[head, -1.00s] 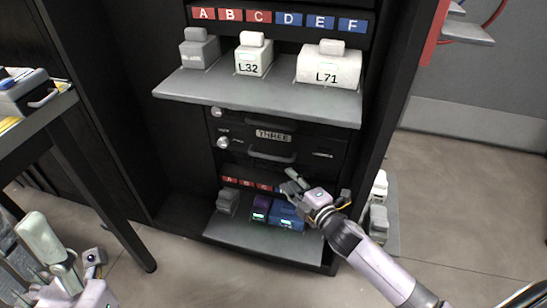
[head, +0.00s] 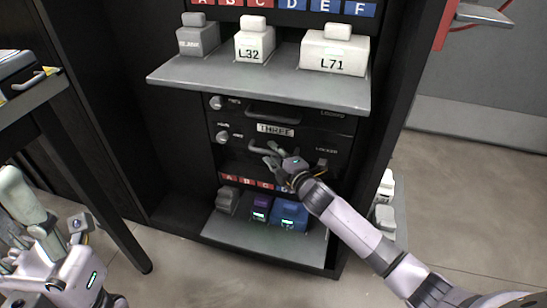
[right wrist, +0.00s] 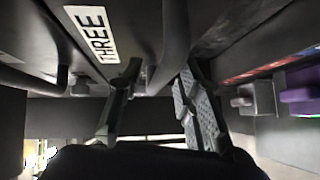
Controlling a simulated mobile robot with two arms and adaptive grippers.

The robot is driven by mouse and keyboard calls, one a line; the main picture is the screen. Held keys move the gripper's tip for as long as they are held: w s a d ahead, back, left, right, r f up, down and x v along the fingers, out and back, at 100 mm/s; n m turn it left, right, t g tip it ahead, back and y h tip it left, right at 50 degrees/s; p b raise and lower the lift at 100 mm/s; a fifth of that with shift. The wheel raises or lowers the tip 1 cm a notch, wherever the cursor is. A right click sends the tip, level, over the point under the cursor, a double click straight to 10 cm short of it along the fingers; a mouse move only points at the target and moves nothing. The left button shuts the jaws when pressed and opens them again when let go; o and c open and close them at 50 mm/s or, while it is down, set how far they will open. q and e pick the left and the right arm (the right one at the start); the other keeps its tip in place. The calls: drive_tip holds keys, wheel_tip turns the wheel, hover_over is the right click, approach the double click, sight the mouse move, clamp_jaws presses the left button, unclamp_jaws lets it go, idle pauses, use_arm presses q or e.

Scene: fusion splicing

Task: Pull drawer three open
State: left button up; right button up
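Drawer three (head: 310,142) is a black drawer front with a white THREE label (head: 276,130). It looks flush in the cabinet, under the shelf. Its dark bar handle (head: 256,148) is partly hidden by my right gripper (head: 272,158), which reaches in from the right. In the right wrist view the label (right wrist: 92,33) is at upper left, and the handle (right wrist: 166,45) runs between the two separated fingers of my right gripper (right wrist: 160,100). Contact cannot be told. My left gripper (head: 25,225) is at the lower left, fingers apart and empty, away from the cabinet.
A grey shelf (head: 260,92) with labelled boxes juts out above. Another drawer with a handle (head: 273,112) lies just above drawer three. A low shelf (head: 260,240) holds a grey, a purple and a blue box. A table (head: 30,95) stands at left.

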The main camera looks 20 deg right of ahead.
drive_tip(key=shift+w+a, duration=0.1)
drive_tip(key=shift+w, duration=0.15)
drive_tip(key=shift+c, duration=0.3)
clamp_jaws()
idle(0.5)
